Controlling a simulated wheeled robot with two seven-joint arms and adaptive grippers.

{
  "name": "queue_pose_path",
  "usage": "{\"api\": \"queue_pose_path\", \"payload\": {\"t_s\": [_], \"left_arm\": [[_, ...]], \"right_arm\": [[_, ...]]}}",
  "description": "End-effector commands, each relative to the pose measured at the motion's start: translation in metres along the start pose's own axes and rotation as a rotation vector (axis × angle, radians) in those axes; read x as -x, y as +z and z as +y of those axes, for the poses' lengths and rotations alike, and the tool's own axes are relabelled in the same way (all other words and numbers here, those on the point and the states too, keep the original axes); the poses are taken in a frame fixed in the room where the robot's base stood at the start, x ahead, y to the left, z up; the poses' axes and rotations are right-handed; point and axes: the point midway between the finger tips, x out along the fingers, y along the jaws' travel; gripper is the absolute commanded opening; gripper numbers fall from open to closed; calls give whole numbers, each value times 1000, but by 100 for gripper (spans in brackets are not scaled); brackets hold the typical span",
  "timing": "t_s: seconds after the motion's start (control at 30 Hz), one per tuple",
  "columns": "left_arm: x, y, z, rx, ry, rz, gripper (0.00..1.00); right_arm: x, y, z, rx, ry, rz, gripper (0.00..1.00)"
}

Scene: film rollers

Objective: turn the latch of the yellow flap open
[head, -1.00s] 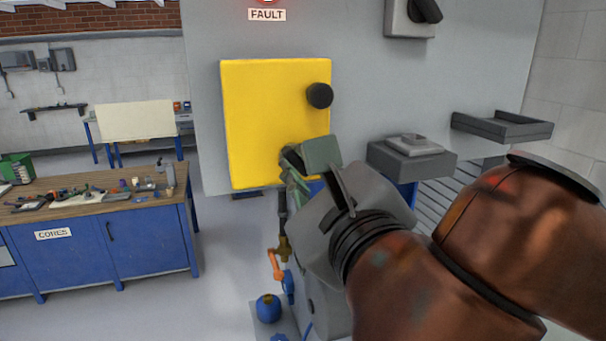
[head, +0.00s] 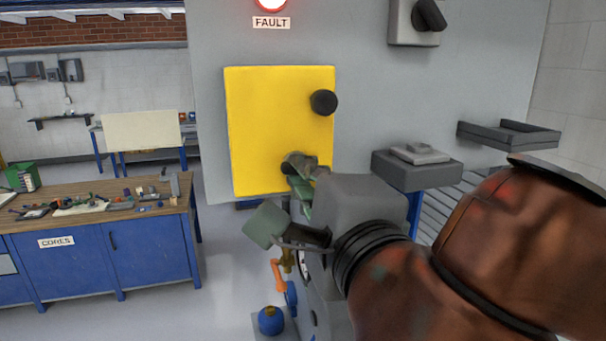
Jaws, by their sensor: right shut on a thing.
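The yellow flap (head: 275,130) is closed flat against the front of the grey cabinet. A round black knob (head: 323,102) stands out from its upper right part. My right gripper (head: 299,168) is at the flap's lower right part, shut on the latch there. Its fingers and housing hide most of the latch, so its exact angle is hard to tell. The gripper is rolled, with a greenish-grey plate of it at lower left. My left gripper is not in view.
A red lit lamp above a FAULT sign (head: 271,22) and a rotary switch (head: 428,16) are above the flap. Grey ledges (head: 418,170) jut out at right. Pipework with an orange lever (head: 278,276) is below. A blue workbench (head: 150,255) stands at left.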

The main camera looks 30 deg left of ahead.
Motion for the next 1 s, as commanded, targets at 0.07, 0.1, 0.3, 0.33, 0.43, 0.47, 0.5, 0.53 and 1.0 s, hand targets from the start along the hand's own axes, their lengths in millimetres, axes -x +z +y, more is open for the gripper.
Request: {"api": "queue_pose_path", "payload": {"t_s": [0.07,0.1,0.3,0.33,0.43,0.47,0.5,0.53,1.0], "left_arm": [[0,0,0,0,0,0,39],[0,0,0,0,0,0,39],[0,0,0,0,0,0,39],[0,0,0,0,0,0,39],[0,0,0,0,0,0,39],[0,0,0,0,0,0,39],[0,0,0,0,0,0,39],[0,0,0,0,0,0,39],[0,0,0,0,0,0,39]], "right_arm": [[1,1,0,16,0,-3,0],[0,1,0,23,0,-3,0],[0,2,1,36,0,-3,0],[0,2,1,36,0,-3,0],[0,2,1,36,0,-3,0],[0,2,1,35,0,-4,0],[0,2,1,35,1,-4,0],[0,2,1,35,1,-4,0],[0,0,0,34,0,-1,29]]}}
